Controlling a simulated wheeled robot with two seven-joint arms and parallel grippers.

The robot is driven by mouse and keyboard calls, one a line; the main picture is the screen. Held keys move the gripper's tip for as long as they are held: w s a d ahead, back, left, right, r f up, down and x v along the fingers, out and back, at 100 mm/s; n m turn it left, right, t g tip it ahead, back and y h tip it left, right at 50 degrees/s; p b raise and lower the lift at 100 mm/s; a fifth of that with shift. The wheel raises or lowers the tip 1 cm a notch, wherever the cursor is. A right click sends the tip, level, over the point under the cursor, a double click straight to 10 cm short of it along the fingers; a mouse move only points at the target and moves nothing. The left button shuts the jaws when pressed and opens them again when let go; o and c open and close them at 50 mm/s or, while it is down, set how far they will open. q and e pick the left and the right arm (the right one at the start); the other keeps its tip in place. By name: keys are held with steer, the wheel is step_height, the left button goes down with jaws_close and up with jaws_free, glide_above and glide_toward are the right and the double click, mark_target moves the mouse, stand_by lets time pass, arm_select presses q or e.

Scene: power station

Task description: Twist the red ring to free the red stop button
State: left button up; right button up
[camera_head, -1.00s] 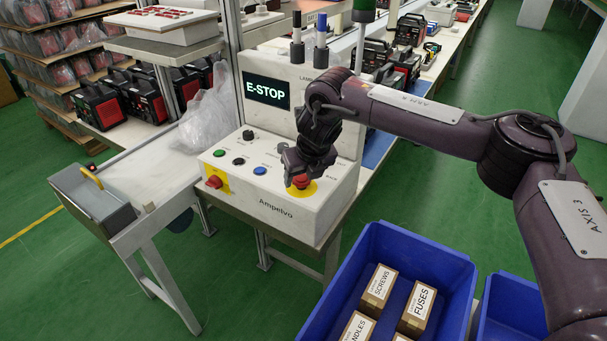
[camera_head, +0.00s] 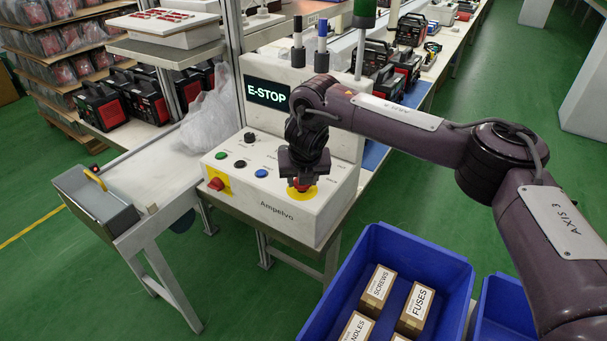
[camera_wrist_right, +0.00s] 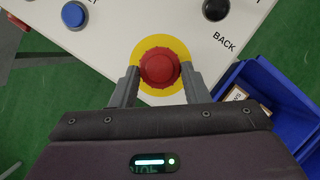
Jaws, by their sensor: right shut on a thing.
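The red stop button (camera_wrist_right: 159,67) with its red ring sits on a yellow disc (camera_wrist_right: 136,53) on the white control box. In the head view the yellow disc (camera_head: 311,194) shows at the box's front right, with the red button (camera_head: 300,187) mostly hidden under my gripper. My right gripper (camera_wrist_right: 160,80) points down at the button, one finger on each side, shut on the red ring. The control box's screen (camera_head: 267,93) reads E-STOP. My left gripper is not in view.
The box carries a blue button (camera_head: 261,173), a red switch (camera_head: 216,184) and other small buttons. A blue crate (camera_head: 440,262) with several labelled cartons stands in front of it.

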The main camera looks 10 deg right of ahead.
steer(key=m, duration=0.1)
steer(key=m+h+p, duration=0.1)
steer(key=shift+a+r+m, duration=0.15)
steer(key=shift+m, duration=0.15)
steer(key=shift+m+p, duration=0.4)
steer(key=o, duration=1)
steer(key=shift+w+f, duration=0.1)
steer(key=shift+f, duration=0.1)
steer(key=shift+r, duration=0.1)
